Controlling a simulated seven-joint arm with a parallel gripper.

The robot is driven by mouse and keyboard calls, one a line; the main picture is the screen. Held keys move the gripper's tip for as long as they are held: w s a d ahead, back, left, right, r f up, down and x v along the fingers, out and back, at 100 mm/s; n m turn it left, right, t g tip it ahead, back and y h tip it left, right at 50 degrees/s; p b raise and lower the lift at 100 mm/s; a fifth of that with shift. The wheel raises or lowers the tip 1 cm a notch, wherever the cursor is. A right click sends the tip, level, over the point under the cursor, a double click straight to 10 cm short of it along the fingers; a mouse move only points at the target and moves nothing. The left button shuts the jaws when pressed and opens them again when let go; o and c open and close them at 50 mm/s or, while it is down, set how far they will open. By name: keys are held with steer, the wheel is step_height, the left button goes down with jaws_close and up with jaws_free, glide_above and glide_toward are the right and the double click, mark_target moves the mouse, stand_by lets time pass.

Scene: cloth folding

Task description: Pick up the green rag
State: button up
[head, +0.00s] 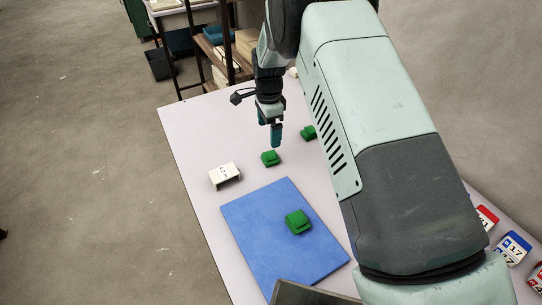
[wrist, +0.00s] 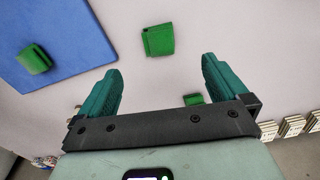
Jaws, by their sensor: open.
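Three small green folded rags show in both views. One rag (head: 298,222) lies on the blue mat, and it is at the left of the wrist view (wrist: 34,59). A second rag (head: 270,158) lies on the bare table just below my gripper (head: 277,142); in the wrist view (wrist: 158,40) it sits just ahead of the fingertips. A third rag (head: 308,132) lies farther back, partly covered by my arm; in the wrist view (wrist: 193,99) it is partly hidden behind the gripper body. My gripper (wrist: 160,68) is open and empty, above the table.
The blue mat (head: 265,245) lies on the pale table (head: 190,135). A small white lettered holder (head: 225,174) stands left of the second rag. Red and blue number cards (head: 513,247) line the right edge. A shelf (head: 215,45) stands behind the table. The table's left back area is clear.

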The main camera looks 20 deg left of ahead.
mark_target(270, 156)
step_height(270, 156, down, 11)
steer(key=shift+s+d+r, duration=0.1)
steer(key=shift+d+r, duration=0.05)
stand_by(0.4)
steer(key=c, duration=1)
steer(key=shift+c, duration=0.2)
steer(key=shift+r, duration=0.1)
